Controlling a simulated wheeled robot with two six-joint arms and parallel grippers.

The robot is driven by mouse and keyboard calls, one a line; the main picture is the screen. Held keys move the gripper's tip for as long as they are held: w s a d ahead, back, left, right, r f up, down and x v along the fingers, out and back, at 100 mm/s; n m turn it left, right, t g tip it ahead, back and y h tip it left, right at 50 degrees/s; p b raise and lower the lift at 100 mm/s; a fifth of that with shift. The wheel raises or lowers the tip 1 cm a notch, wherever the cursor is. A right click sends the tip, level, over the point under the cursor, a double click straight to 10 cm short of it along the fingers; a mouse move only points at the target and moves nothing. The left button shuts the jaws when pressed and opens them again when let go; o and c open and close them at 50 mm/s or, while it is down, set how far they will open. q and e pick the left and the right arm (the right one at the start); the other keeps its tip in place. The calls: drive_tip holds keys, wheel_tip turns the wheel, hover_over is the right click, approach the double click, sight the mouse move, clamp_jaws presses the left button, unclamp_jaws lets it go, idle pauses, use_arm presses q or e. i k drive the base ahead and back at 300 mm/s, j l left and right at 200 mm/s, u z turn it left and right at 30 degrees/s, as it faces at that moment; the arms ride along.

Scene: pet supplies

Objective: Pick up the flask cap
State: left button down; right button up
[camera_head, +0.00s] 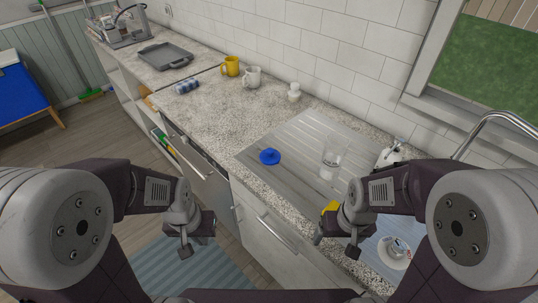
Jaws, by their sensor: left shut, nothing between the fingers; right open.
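A round blue cap (269,156), which looks like the flask cap, lies on the left part of the metal drainboard (300,135). My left gripper (193,247) is shut and empty, hanging in front of the counter, to the left of and nearer than the cap. My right gripper (335,245) is open and empty over the counter's front edge, to the right of and nearer than the cap. Neither gripper touches the cap.
A clear glass (333,152) stands on the drainboard right of the cap. A yellow object (330,207) shows behind my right gripper.

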sight(269, 156)
drive_tip(key=k+j+z, duration=0.1)
drive_tip(key=i+j+z, duration=0.15)
drive_tip(key=j, duration=0.25)
drive_tip(key=i+j+z, duration=0.15)
drive_tip(key=j, duration=0.25)
drive_tip(key=i+j+z, duration=0.2)
drive_tip(key=j, duration=0.2)
drive_tip(key=i+j+z, duration=0.15)
drive_tip(key=j, duration=0.35)
drive_tip(key=i+j+z, duration=0.2)
drive_tip(key=j, duration=0.3)
drive_tip(key=i+j+z, duration=0.15)
drive_tip(key=j, duration=0.35)
drive_tip(key=j+z, duration=0.2)
drive_tip(key=j, duration=0.35)
drive_tip(key=i, duration=0.05)
